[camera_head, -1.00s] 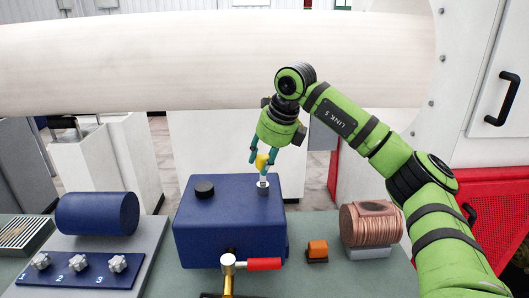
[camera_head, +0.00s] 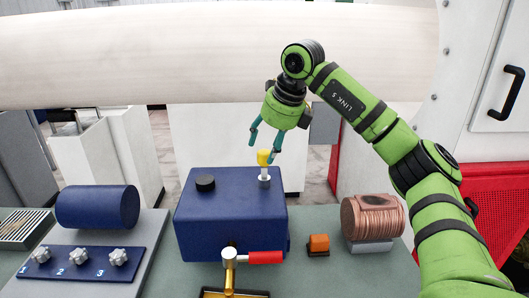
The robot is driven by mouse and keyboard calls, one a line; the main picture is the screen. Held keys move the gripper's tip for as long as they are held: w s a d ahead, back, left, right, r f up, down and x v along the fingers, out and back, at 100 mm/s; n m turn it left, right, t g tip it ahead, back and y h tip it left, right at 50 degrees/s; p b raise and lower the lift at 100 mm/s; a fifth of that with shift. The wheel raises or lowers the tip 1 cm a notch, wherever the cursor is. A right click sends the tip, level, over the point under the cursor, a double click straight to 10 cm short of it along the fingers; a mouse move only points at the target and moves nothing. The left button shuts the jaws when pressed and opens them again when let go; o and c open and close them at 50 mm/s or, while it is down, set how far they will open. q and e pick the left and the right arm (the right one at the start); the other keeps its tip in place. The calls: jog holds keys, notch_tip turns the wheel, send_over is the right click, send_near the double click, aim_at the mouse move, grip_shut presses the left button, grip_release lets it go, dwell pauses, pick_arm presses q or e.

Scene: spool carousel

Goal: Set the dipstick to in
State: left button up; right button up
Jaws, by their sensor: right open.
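The dipstick (camera_head: 263,157) has a yellow handle and stands upright at the top of a short grey tube (camera_head: 264,177) on the blue box (camera_head: 228,220). Its handle sits just above the tube, and no long bare rod shows. My right gripper (camera_head: 264,146) is above the dipstick, pointing down. Its two teal fingers are spread apart, one on each side of the handle's top, with nothing clearly held. My left gripper is not in view.
A black cap (camera_head: 205,183) is on the box. A brass tap with a red lever (camera_head: 265,258) is at its front. An orange switch (camera_head: 318,244) and a copper coil (camera_head: 373,217) stand to the right. A blue cylinder (camera_head: 97,208) and several knobs (camera_head: 79,256) are on the left.

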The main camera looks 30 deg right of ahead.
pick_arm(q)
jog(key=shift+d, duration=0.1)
pick_arm(e)
jog(key=v, duration=0.8)
jog(key=shift+r, duration=0.2)
